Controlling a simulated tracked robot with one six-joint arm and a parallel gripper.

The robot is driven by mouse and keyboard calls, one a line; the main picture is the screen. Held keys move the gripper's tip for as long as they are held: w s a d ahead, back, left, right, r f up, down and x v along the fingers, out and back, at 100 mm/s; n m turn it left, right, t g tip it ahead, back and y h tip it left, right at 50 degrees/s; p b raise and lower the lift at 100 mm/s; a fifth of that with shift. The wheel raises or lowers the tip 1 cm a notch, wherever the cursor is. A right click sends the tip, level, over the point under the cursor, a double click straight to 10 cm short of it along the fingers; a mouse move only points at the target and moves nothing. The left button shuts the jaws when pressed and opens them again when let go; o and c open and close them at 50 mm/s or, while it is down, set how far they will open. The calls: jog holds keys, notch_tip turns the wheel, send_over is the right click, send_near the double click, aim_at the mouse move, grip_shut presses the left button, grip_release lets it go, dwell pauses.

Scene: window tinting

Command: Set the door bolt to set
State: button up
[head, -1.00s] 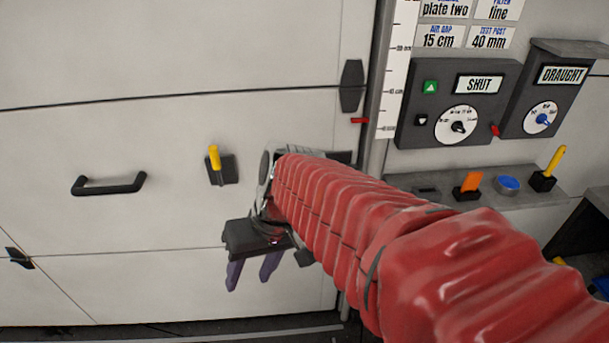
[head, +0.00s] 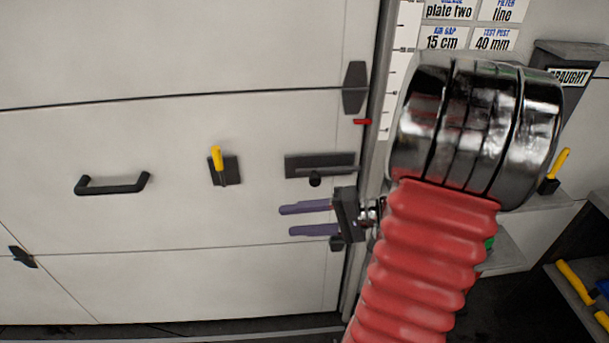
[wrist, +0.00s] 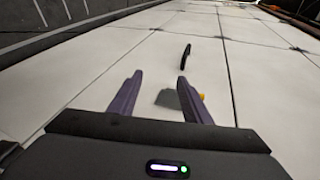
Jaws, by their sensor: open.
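The door bolt (head: 320,166) is a dark plate with a thin horizontal bar and a short round knob (head: 315,181) below it, at the right edge of the pale door (head: 120,145). The bar reaches toward the door frame. My gripper (head: 287,220) is open and empty, its purple fingers pointing left, just below the bolt in the picture and apart from it. The fingers also show in the wrist view (wrist: 160,76), with nothing between their tips. I cannot make out the bolt in the wrist view.
A yellow lever (head: 217,158) on a dark plate and a black pull handle (head: 112,186) are left of the bolt. A red marker (head: 362,122) and the metal door post (head: 384,80) are to its right. My arm hides most of the control panel.

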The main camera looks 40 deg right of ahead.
aim_at(319, 184)
jog(key=s+d+f+m+t+h, duration=0.1)
jog(key=s+d+m+t+h, duration=0.1)
jog(key=d, duration=0.6)
jog(key=s+d+f+m+t+h, duration=0.1)
jog(key=s+d+m+t+h, duration=0.1)
jog(key=d, duration=0.6)
jog(key=m+t+h, duration=0.1)
jog(key=t+h, duration=0.1)
jog(key=t, duration=0.1)
jog(key=shift+s, duration=0.2)
jog(key=shift+a, duration=0.1)
jog(key=shift+w+a, duration=0.4)
jog(key=shift+w, duration=1.85)
jog(key=shift+w+a, duration=0.45)
jog(key=shift+w, duration=1.85)
jog(key=shift+w+a, duration=0.4)
jog(key=shift+w, duration=1.85)
jog(key=shift+c, duration=0.2)
grip_shut()
jog(key=shift+f, duration=0.1)
